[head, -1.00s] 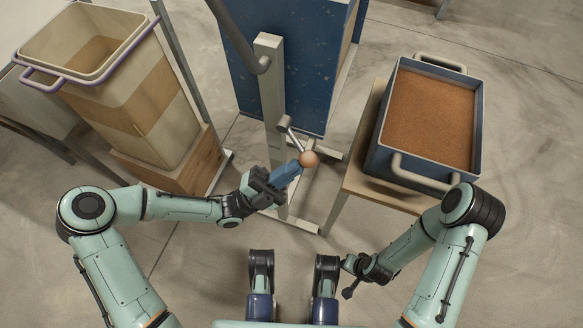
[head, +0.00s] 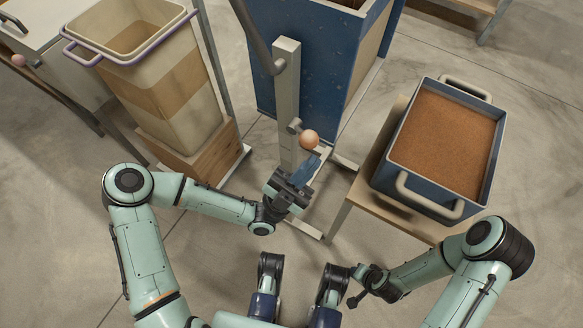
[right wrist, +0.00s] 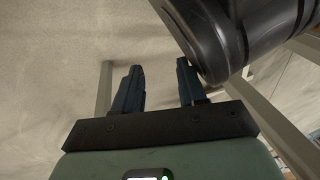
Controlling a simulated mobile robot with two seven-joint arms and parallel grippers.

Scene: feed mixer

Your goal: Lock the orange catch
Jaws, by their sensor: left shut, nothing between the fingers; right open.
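The orange catch (head: 309,138) shows as an orange ball knob on a short grey lever, mounted on the upright grey post (head: 287,85) in front of the blue bin. The lever points largely towards the head camera. My left gripper (head: 306,168) is shut and empty, its blue fingers just below the ball in the picture. I cannot tell whether they touch it. My right gripper (head: 352,287) is low at the front, away from the catch. In the right wrist view its two fingers (right wrist: 160,85) stand apart with nothing between them.
The blue bin (head: 310,60) stands behind the post. A blue tray of brown grain (head: 404,190) sits on a wooden stand at the right. A cream tub (head: 195,110) stands on a wooden block at the left. A pink ball knob (head: 18,60) shows at far left.

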